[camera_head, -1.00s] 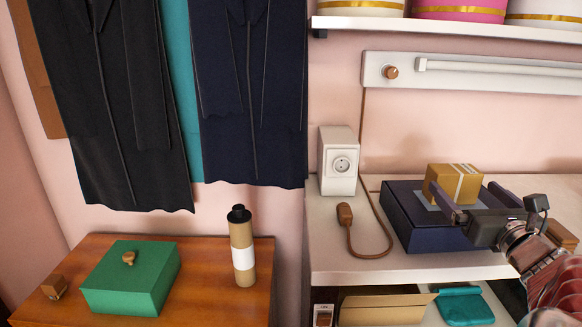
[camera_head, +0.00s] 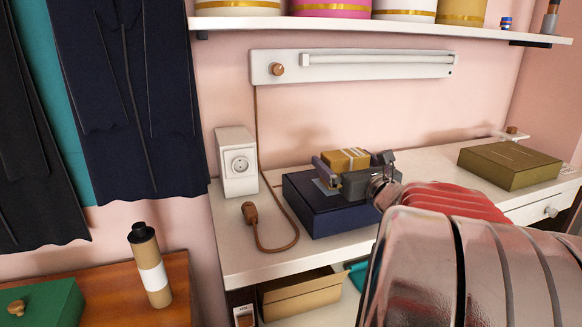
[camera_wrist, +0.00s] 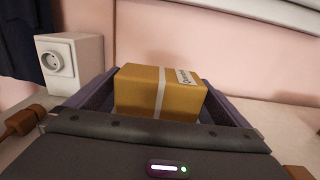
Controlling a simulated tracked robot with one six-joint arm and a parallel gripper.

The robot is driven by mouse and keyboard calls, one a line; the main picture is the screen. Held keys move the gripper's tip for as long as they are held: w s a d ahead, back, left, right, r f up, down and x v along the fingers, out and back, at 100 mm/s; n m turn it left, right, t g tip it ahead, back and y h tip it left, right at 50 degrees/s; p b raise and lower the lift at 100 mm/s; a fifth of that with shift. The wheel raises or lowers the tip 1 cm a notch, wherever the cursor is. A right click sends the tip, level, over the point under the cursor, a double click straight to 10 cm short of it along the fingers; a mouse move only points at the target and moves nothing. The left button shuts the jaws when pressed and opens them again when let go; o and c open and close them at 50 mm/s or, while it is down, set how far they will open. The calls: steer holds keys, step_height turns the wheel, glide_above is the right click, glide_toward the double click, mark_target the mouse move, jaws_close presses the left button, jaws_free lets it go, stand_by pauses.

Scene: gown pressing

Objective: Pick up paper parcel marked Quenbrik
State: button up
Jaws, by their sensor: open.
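The paper parcel (camera_head: 346,160) is a small tan box with a pale band, sitting on top of a dark navy box (camera_head: 337,218) on the white counter. In the wrist view the parcel (camera_wrist: 160,94) shows a white label on its top right, with writing that looks like Quenbrik. My gripper (camera_head: 345,168) is open at the parcel, with one finger on each side of it. In the wrist view the fingers of my gripper (camera_wrist: 160,98) flank the parcel at left and right. The parcel's lower front is partly hidden by my gripper's body.
A white socket box (camera_head: 237,162) and a brown plug with a cord (camera_head: 275,248) are left of the navy box. An olive box (camera_head: 510,164) lies at the right. A shelf with tubs (camera_head: 330,22) and a wall rail (camera_head: 360,64) are above.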

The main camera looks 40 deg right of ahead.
steer(key=shift+x, duration=1.8)
steer(key=shift+c, duration=0.5)
steer(key=shift+r, duration=0.1)
steer(key=c, duration=1)
steer(key=shift+r, duration=0.15)
